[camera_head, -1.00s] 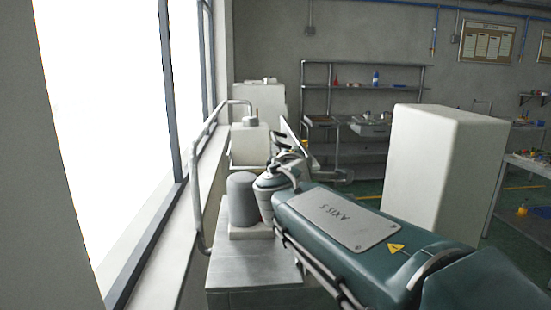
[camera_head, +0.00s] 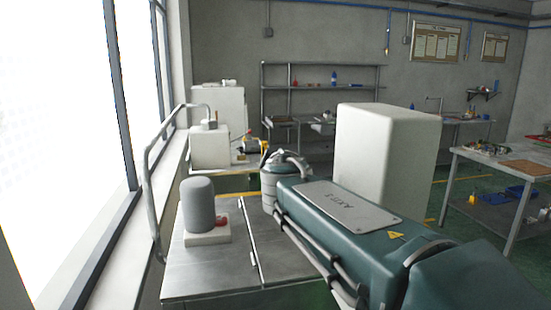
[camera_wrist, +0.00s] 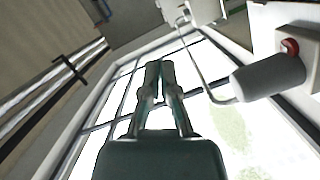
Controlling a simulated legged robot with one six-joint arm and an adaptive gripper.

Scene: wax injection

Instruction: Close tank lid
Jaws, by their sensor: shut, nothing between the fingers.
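A dark grey rounded cylinder (camera_head: 198,205) stands upright on a pale square base (camera_head: 207,236) with a red part (camera_head: 221,221) beside it. They rest on a metal cabinet top (camera_head: 205,275) with a seam across it. The cylinder also shows in the wrist view (camera_wrist: 268,76). I cannot tell for certain which part is the tank lid. My gripper (camera_wrist: 159,66) is shut and empty in the wrist view, its fingers seen against the bright window. It is apart from the cylinder, which lies to its right there. In the head view my own arm hides it.
A bent pipe (camera_head: 149,195) runs along the window side. A white box (camera_head: 209,148) stands behind the cylinder. A table (camera_head: 520,168) with small items stands at far right.

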